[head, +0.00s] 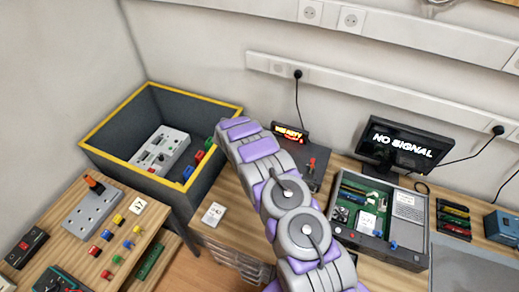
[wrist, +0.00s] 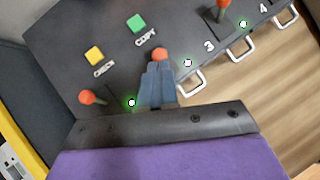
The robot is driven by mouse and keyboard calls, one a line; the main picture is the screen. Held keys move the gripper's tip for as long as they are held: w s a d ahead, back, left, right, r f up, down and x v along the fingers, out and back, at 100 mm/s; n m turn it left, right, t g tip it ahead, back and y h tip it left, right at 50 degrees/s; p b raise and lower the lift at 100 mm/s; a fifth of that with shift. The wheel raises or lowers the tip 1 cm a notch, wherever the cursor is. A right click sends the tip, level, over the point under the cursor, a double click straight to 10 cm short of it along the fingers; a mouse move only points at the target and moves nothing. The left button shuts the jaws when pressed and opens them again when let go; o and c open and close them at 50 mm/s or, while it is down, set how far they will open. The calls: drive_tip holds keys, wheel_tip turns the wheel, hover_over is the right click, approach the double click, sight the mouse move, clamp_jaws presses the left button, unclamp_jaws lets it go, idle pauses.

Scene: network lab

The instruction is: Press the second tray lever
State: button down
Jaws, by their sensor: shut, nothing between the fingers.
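In the wrist view a dark panel (wrist: 185,35) carries a row of levers with orange-red knobs. My gripper (wrist: 157,68) is shut and empty, its blue-grey fingers over the middle visible lever (wrist: 159,55). That knob shows just beyond the fingertips; its stem and number are hidden, and I cannot tell whether they touch. Another lever (wrist: 88,97) stands to the left, and one more (wrist: 220,6) at the top right. Labels 3 and 4 show. In the head view the panel's device (head: 316,178) shows beside my arm with one red lever; my gripper is hidden there.
A yellow button (wrist: 94,55) and a green button (wrist: 136,23) sit beside the levers. White tray handles (wrist: 192,83) stick out along the front edge. An open computer case (head: 419,255) stands right of the device, and a yellow-rimmed bin (head: 160,179) left.

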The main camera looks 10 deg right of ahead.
drive_tip(key=shift+w+d+r, duration=0.1)
drive_tip(key=shift+w+d, duration=0.15)
drive_tip(key=shift+w, duration=0.15)
drive_tip(key=shift+r+p, duration=0.15)
drive_tip(key=shift+p, duration=0.15)
drive_tip(key=shift+r, duration=0.7)
drive_tip(key=shift+a, duration=0.1)
drive_tip(key=v, duration=1.7)
drive_tip(key=shift+a, duration=0.15)
drive_tip(key=shift+s, duration=0.1)
